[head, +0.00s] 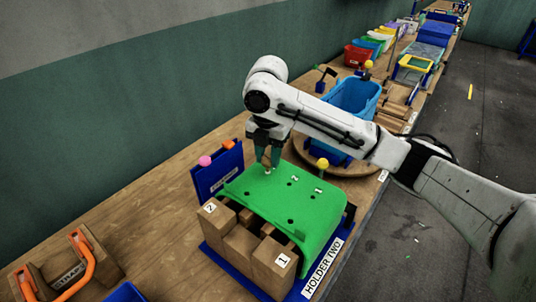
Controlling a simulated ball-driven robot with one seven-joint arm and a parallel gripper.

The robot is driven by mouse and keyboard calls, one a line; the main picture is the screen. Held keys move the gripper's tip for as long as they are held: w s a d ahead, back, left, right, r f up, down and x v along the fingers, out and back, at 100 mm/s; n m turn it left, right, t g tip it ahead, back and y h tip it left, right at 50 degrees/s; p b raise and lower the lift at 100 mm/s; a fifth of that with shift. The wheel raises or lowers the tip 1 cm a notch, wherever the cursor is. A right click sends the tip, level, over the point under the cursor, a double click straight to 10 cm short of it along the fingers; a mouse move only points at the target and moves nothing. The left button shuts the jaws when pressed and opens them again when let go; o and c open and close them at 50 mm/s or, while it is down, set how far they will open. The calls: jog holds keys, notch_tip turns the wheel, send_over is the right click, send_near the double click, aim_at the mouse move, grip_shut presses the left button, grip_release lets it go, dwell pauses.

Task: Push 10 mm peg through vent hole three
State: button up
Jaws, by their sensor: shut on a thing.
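My gripper (267,163) points down over the far left part of a green sheet (262,205). Its teal fingers are shut on a small tan peg (267,157), largely hidden between them. The peg's lower end is at or just above the sheet; I cannot tell whether it is in a hole. The sheet drapes over wooden blocks in a blue holder labelled "HOLDER TWO" (322,268). Several dark holes show in it, one near the middle (291,221). Small number labels (293,178) lie on the sheet; the hole under the gripper is hidden.
A blue rack (215,177) with pink and orange knobs stands left of the sheet. A yellow knob (322,163) is behind it. A blue basket (352,98) stands on a round wooden board further back. Bare bench lies between.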

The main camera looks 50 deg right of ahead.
jog(key=shift+f, duration=0.45)
dwell(0.8)
jog(key=shift+r, duration=0.15)
jog(key=shift+r+p, duration=2.25)
jog(key=shift+r, duration=0.65)
